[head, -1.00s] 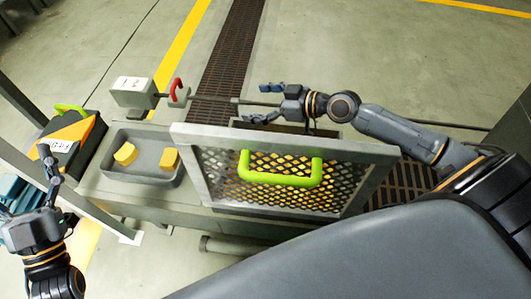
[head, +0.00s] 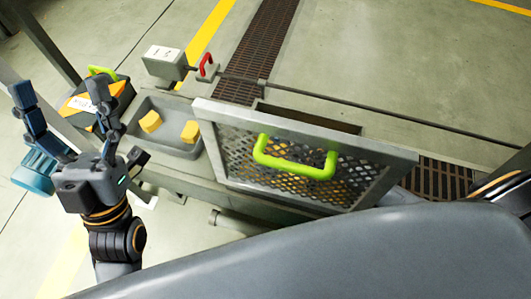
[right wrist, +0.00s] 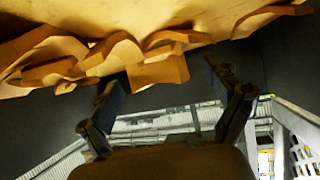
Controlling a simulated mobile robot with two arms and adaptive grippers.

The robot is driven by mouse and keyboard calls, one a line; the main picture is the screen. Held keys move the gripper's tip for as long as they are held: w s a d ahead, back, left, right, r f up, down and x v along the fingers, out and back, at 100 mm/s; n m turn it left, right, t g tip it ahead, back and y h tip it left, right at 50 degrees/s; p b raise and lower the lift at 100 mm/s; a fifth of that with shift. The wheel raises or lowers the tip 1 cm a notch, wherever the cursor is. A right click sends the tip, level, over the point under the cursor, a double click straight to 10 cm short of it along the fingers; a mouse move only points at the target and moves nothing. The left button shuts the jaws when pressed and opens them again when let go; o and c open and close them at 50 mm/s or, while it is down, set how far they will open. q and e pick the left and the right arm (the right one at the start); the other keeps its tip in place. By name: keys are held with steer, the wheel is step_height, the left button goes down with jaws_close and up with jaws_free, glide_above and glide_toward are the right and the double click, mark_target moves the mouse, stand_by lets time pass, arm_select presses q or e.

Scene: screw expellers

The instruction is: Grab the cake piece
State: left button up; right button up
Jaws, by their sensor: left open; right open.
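Two yellow cake pieces, one at left (head: 150,121) and one at right (head: 190,131), lie apart in a shallow grey tray (head: 158,151). My left gripper (head: 66,92) is open and empty, left of the tray, with its fingers pointing up in the picture. My right gripper (right wrist: 165,70) shows only in the right wrist view. It is open, its fingers just below a jagged yellow-brown cake mass (right wrist: 150,25) that fills the top. One chunk (right wrist: 158,72) hangs between the fingertips; I cannot tell whether they touch it.
A grey mesh guard (head: 305,128) with a green handle (head: 295,170) stands right of the tray; yellow material shows through its mesh. A black and orange case (head: 100,100) and a box with a red lever (head: 165,63) stand nearby. A blue cylinder (head: 35,172) is at left.

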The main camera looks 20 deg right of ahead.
steer(key=c, duration=1.4)
